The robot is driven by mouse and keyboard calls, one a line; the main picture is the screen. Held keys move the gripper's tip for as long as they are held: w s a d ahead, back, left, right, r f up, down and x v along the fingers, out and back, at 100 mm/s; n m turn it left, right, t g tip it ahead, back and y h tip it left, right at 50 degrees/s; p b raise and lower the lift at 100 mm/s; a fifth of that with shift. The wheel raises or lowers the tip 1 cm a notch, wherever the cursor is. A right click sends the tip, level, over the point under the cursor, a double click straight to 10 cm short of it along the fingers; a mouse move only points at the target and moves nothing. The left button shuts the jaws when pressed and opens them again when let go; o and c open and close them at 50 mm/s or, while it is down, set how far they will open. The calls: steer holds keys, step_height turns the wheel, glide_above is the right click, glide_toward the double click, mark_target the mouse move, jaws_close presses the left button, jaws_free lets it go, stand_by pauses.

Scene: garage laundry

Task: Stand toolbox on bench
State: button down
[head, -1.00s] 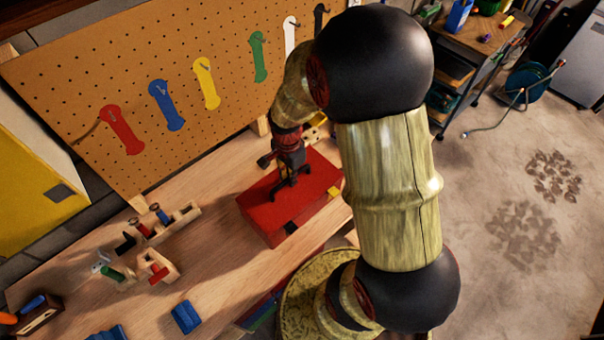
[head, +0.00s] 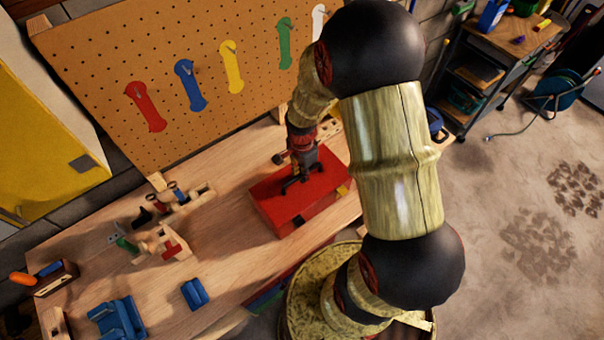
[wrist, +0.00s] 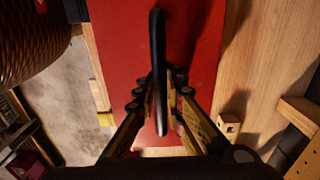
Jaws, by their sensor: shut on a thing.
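The red toolbox (head: 302,195) is on the wooden bench (head: 228,240), its lid facing up, near the bench's right end. Its top also fills the middle of the wrist view (wrist: 120,55), with a dark handle (wrist: 158,70) running lengthwise above it. My gripper (head: 298,180) is over the toolbox top, its fingers closed around the handle, as the wrist view also shows (wrist: 162,100). Whether the toolbox's underside touches the bench cannot be told. My arm hides part of the bench behind it.
A pegboard (head: 130,60) with coloured hanging tools stands along the bench's back. Wooden holders with tools (head: 180,205), a blue block (head: 195,293) and a blue vise-like thing (head: 118,318) sit to the left. Bare bench lies between them and the toolbox.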

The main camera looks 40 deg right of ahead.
steer(key=c, duration=1.9)
jaws_free()
steer(key=shift+f, duration=0.1)
steer(key=s+a+r+n+t, duration=0.1)
steer(key=a+r+n, duration=0.15)
steer(key=r, duration=0.55)
steer(key=s+a+r+n+t, duration=0.1)
steer(key=a+r+n, duration=0.15)
steer(key=r, duration=0.65)
steer(key=s+a+r+n+t, duration=0.1)
steer(key=s+a+r+n, duration=0.15)
steer(key=r, duration=0.55)
steer(key=s+a+r+n+t, duration=0.1)
steer(key=s+r+n, duration=0.1)
steer(key=n, duration=0.1)
steer(key=s+a+r+n, duration=0.2)
steer(key=s+r+n, duration=0.1)
steer(key=s+a+r+n+t, duration=0.1)
steer(key=s+r+n, duration=0.1)
steer(key=r+n, duration=0.1)
steer(key=shift+s+a+r+n+t, duration=0.3)
steer(key=shift+s+n, duration=0.1)
steer(key=shift+n, duration=0.15)
steer(key=shift+f, duration=0.15)
